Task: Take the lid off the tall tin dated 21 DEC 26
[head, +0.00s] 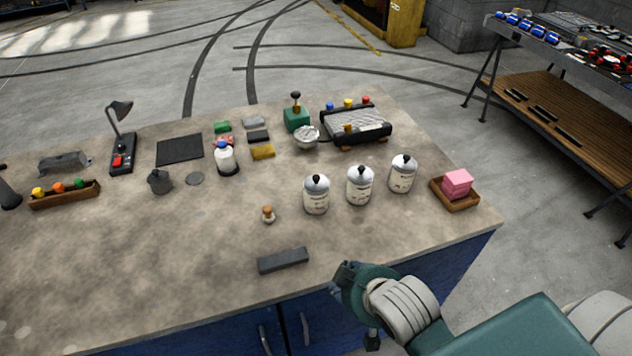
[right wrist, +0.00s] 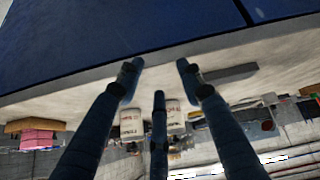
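Three cream tins with grey metal lids and black knobs stand upright in a slanting row: a left tin (head: 316,200), a middle tin (head: 359,188) and a right tin (head: 401,178). All three lids are on. Their labels are too small to read, so I cannot tell which is dated 21 DEC 26. Two of the tins show upside down in the right wrist view, partly behind my fingers. My right gripper (head: 352,285) is at the table's front edge, apart from the tins. Its fingers (right wrist: 158,75) are spread and empty. My left gripper is out of view.
A dark grey bar (head: 283,261) lies near the front edge, with a small wooden-knobbed piece (head: 268,214) behind it. A tray (head: 461,203) with pink blocks (head: 457,184) is right of the tins. A black-framed device (head: 358,128) stands behind them. The front left surface is clear.

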